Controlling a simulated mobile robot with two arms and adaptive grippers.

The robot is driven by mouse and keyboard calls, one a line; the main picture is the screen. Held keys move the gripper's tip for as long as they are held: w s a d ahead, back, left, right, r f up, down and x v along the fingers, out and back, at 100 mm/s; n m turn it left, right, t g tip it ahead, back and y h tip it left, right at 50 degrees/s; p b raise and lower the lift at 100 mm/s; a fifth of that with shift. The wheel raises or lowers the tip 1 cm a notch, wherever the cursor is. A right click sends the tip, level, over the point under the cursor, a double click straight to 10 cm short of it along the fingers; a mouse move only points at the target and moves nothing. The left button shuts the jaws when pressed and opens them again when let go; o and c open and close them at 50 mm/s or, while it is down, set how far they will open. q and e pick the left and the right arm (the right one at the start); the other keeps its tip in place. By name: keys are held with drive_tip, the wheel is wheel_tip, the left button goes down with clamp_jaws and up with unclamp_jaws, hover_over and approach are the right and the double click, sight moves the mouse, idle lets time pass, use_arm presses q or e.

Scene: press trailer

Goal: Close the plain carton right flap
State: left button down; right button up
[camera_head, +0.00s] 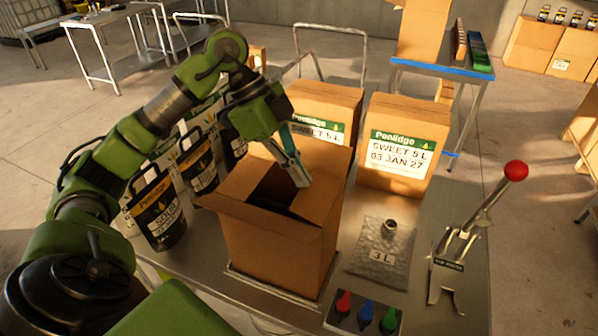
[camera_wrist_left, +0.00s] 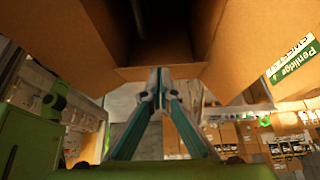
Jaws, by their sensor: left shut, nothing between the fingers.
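The plain carton (camera_head: 275,250) stands upright on the metal table, with its top at least partly open and its inside dark. A flap sticks out at its left front corner. A brown panel (camera_head: 328,170) rises at the back right of the opening, beside my left gripper (camera_head: 303,184). My left gripper is shut and empty, its tips pointing down at the right side of the opening. In the left wrist view the shut fingertips (camera_wrist_left: 158,76) are close to a short carton flap edge; I cannot tell whether they touch. My right gripper is not in view.
Two labelled cartons (camera_head: 403,145) stand behind. A blue-edged table (camera_head: 440,70) is farther back.

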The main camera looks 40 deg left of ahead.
use_arm(q)
drive_tip(key=f+h+b, duration=0.1)
drive_tip(key=b, duration=0.1)
drive_tip(key=a+f+h+b, duration=0.1)
drive_tip(key=b, duration=0.1)
drive_tip(key=shift+s+a+f, duration=0.1)
drive_tip(key=shift+f, duration=0.1)
drive_tip(key=shift+t, duration=0.3)
